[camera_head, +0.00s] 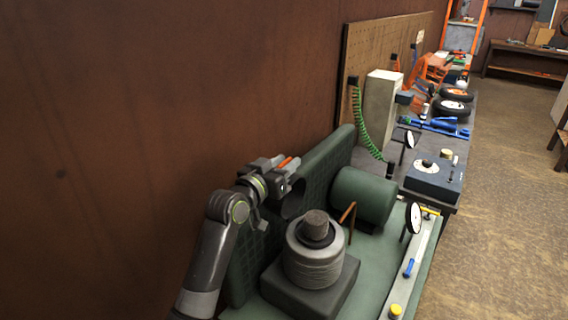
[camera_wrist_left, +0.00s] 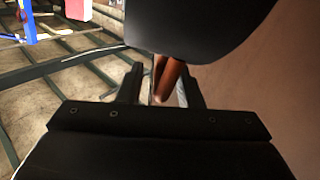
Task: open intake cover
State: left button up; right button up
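My left gripper (camera_head: 284,170) is at the upper left of the green machine (camera_head: 392,238), near the wall. An orange-brown handle (camera_head: 287,161) shows at its fingers. In the left wrist view, the fingers (camera_wrist_left: 162,85) stand apart with the handle (camera_wrist_left: 168,80) between them, and gaps show beside it. A dark rounded part (camera_wrist_left: 200,25) covers the handle's upper end. A dark round part (camera_head: 294,203) lies just below the gripper, in front of the green ribbed panel (camera_head: 328,158). I cannot tell which part is the intake cover. My right gripper is not in view.
A grey ribbed cylinder (camera_head: 314,262) with a dark top stands near the gripper. A green drum (camera_head: 362,195) and a copper-coloured lever (camera_head: 347,214) are behind it. A brown wall (camera_head: 120,130) is close on the left. Open floor (camera_head: 510,200) lies on the right.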

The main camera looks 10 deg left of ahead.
pick_arm(q)
grip_shut()
jog(key=shift+d+f, duration=0.15)
jog(key=shift+s+d+m+b, duration=0.25)
jog(key=shift+d+m+b, duration=0.15)
jog(key=shift+d, duration=0.1)
jog(key=shift+s+d+m+b, duration=0.2)
jog(key=shift+d+m+b, duration=0.1)
jog(key=shift+d+m, duration=0.15)
jog(key=shift+s+d+r, duration=0.2)
jog(key=shift+d, duration=0.2)
jog(key=shift+w+a+f, duration=0.1)
jog(key=shift+a, duration=0.1)
grip_release()
